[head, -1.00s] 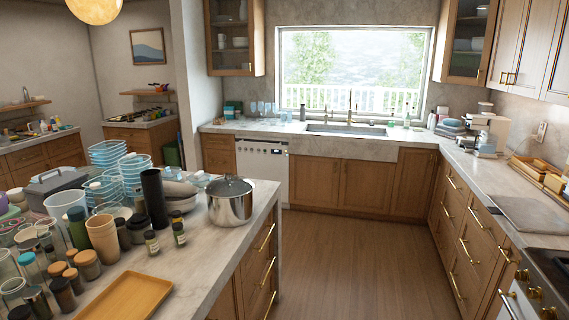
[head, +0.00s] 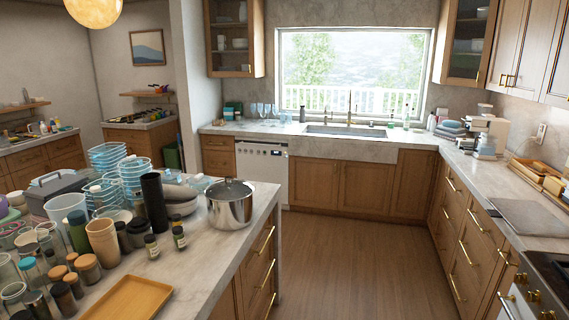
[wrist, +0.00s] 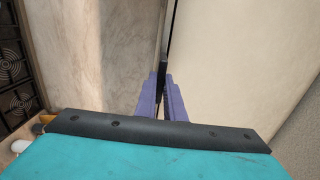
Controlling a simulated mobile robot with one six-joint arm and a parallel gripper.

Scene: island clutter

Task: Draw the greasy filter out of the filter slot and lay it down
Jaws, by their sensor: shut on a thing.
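My gripper (wrist: 163,95) shows only in the wrist view, its two purple fingers close together beyond the teal and black body of the hand. It is shut on a thin dark piece (wrist: 162,72) that stands upright between the fingertips. This looks like an edge or tab of the greasy filter, but most of it is hidden or edge-on, so its full shape cannot be told. The filter slot cannot be made out in either view. The head view does not show my gripper.
In the wrist view, a pale panel (wrist: 235,55) is close on the right and dark fan grilles (wrist: 14,70) are at left. In the head view, the island (head: 222,255) is crowded with jars, a pot (head: 230,207) and a wooden tray (head: 128,299). The floor (head: 345,250) is clear.

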